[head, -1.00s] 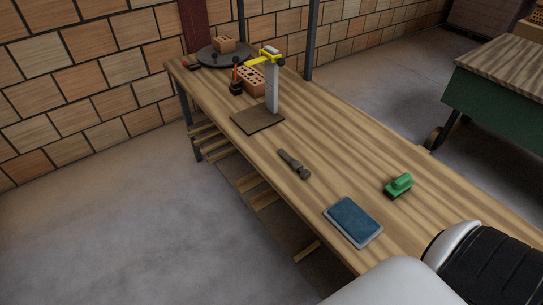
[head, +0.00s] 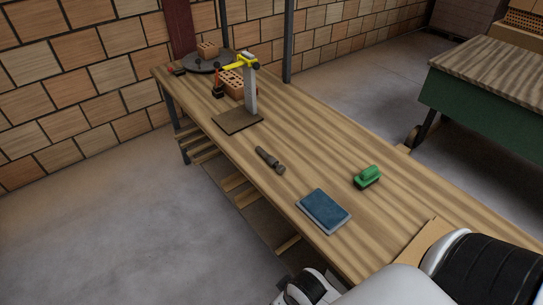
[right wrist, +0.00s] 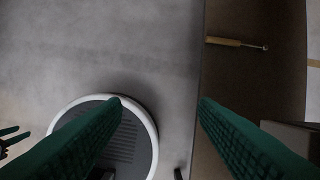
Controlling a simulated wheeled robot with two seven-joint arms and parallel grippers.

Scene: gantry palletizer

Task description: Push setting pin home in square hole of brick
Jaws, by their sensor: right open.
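A hollow brick (head: 233,85) with holes in its face stands toward the far end of the workbench, partly behind a grey upright post (head: 250,92) with a yellow head. A second, smaller brick (head: 208,50) sits on a dark round plate (head: 190,64) at the far left. I cannot pick out the setting pin or a square hole at this size. My right gripper (right wrist: 162,103) is open and empty, its two green fingers wide apart over the floor beside a brown surface, away from the bricks.
A red-and-black item (head: 217,88) stands beside the brick. A wooden-handled tool (right wrist: 237,43) shows in the right wrist view. A green-sided table (head: 480,105) stands right.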

